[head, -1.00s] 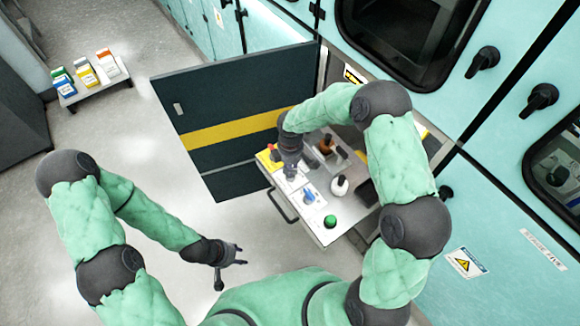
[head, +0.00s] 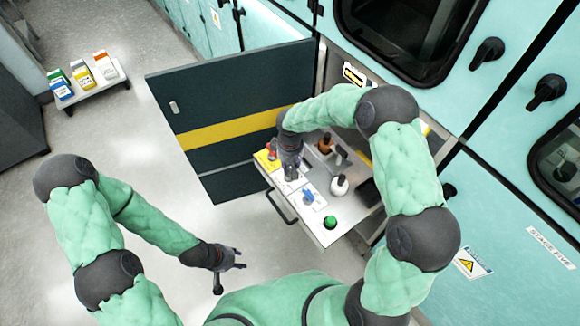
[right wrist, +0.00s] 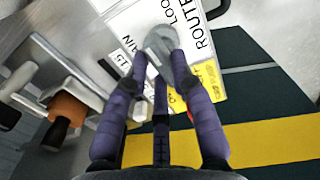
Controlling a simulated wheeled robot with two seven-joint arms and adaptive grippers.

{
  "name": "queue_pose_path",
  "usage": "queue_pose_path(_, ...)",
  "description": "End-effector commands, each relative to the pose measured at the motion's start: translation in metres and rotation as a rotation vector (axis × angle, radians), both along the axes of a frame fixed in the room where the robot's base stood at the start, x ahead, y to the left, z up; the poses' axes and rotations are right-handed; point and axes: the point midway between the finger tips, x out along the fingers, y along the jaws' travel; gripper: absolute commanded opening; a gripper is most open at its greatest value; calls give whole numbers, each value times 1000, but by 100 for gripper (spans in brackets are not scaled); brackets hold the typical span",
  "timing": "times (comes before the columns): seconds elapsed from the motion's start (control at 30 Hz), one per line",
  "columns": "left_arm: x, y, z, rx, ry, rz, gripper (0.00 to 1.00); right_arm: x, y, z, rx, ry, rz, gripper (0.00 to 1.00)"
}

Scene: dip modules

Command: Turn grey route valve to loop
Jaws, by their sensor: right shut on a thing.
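The grey route valve (right wrist: 160,44) shows in the right wrist view as a grey handle on a white plate (right wrist: 206,16) lettered ROUTE, LOOP and a partly hidden word ending in "IN". My right gripper (right wrist: 160,62) is shut on the valve, with a finger on each side of it. In the head view my right gripper (head: 290,172) points down at the left part of the pulled-out tray (head: 325,234) and hides most of the valve. My left gripper (head: 238,260) hangs empty over the floor in front of the tray, its fingers apart.
The tray also carries a blue handle (head: 308,198), a green button (head: 330,221), a white bottle (head: 339,186) and a brown bottle (head: 325,143). A dark open door (head: 235,85) stands left of it. A small rack (head: 100,87) with coloured boxes is far left.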

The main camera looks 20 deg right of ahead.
Motion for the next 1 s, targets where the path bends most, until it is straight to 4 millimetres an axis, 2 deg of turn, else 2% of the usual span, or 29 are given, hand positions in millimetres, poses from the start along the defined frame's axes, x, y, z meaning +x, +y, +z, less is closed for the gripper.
queue_pose_path(0.3,0,0,-3,0,0,0,40,1,0,1,1,-4,-86,0)
queue_pose_path(0.77,0,0,-3,0,0,0,40,1,0,1,1,-4,-96,0)
queue_pose_path(0.8,0,0,-3,0,0,0,40,1,0,1,1,-4,-96,36)
queue_pose_path(0.83,0,0,-3,0,0,0,40,1,0,1,1,-4,-96,45)
queue_pose_path(0.87,0,0,-3,0,0,0,40,1,0,1,1,-4,-95,49)
queue_pose_path(1.0,0,0,-3,0,0,0,40,0,0,1,1,-2,-95,49)
